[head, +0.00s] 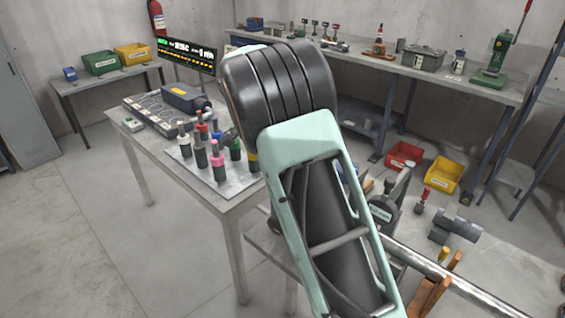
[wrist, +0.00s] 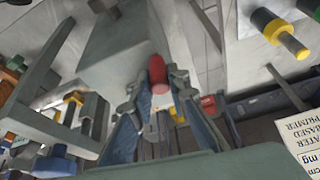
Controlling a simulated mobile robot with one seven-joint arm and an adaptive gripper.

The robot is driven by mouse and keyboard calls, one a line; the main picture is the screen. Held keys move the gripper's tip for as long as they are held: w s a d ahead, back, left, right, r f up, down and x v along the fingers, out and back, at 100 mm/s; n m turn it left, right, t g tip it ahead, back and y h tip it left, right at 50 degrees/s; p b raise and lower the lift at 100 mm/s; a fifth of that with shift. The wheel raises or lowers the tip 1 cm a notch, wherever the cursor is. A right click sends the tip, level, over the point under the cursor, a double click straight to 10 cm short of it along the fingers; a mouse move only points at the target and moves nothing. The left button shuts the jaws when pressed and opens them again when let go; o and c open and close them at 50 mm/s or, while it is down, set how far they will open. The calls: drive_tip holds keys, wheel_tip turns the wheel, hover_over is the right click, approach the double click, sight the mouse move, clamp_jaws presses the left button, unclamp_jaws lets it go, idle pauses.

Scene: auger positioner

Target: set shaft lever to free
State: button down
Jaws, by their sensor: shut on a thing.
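In the wrist view a red, rounded handle (wrist: 157,72) sits between the two fingertips of my gripper (wrist: 156,90). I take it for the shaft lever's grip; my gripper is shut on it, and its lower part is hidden. In the head view my own arm covers the gripper. A small red-topped part (head: 424,197) stands to the right of the bracket. Which setting the lever is at cannot be read.
A table at left carries a plate of coloured-knob handles (head: 214,178) and a grey device (head: 158,112). A red bin (head: 404,156) and yellow bin (head: 443,175) are on the floor behind. A long bench (head: 440,82) lines the back wall. The floor at lower left is clear.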

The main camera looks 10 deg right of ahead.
drive_tip(key=shift+w+d+m+g+h+p, duration=0.1)
drive_tip(key=shift+w+d+m+g+p, duration=0.45)
drive_tip(key=shift+m+p, duration=0.6)
drive_tip(key=shift+w+d+m+g+h+p, duration=0.1)
drive_tip(key=shift+w+d+m+g+p, duration=0.15)
drive_tip(key=shift+w+m+p, duration=0.8)
drive_tip(key=shift+w+d+m+g+h+p, duration=0.1)
drive_tip(key=shift+w+d+m+g+p, duration=0.55)
drive_tip(key=shift+m, duration=0.85)
drive_tip(key=shift+s+a, duration=0.25)
drive_tip(key=shift+s, duration=0.05)
drive_tip(key=c, duration=1.8)
unclamp_jaws()
drive_tip(key=shift+c, duration=0.2)
drive_tip(key=v, duration=1.2)
drive_tip(key=shift+r, duration=0.15)
